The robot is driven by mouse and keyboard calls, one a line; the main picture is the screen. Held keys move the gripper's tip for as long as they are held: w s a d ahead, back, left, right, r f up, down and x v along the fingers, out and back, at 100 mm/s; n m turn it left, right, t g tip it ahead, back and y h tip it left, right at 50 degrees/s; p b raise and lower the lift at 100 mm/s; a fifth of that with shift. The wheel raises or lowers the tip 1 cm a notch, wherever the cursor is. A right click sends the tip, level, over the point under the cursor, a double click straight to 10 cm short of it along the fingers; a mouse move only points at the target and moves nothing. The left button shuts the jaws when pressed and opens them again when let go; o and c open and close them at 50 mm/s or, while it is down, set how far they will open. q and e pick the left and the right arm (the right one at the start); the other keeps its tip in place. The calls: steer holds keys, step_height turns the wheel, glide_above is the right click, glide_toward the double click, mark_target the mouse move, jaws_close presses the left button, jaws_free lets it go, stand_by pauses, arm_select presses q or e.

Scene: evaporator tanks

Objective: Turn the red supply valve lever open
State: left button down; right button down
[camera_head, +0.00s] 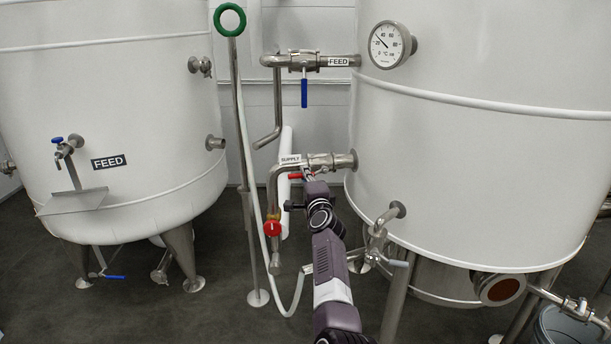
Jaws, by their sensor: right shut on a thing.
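The supply pipe, marked by a SUPPLY label (290,160), runs into the lower left side of the right tank. The red supply valve lever (294,176) shows as a short red piece just below this pipe, pointing left. My right gripper (308,175) reaches up from below and is shut on the lever, right under the valve body (322,161). The gripper hides the rest of the lever and most of its own fingertips. My left gripper is not in view.
A blue lever (304,93) hangs down from the upper FEED pipe. A red round knob (272,228) sits on the downward pipe left of my arm. A steel outlet pipe (378,235) stands close on the right.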

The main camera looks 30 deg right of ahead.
steer(key=shift+r, duration=0.2)
steer(key=c, duration=2)
jaws_free()
steer(key=shift+f, duration=0.1)
steer(key=shift+o, duration=0.2)
steer(key=shift+s, duration=0.1)
steer(key=v, duration=0.7)
steer(key=shift+s, duration=0.15)
steer(key=shift+a, duration=0.1)
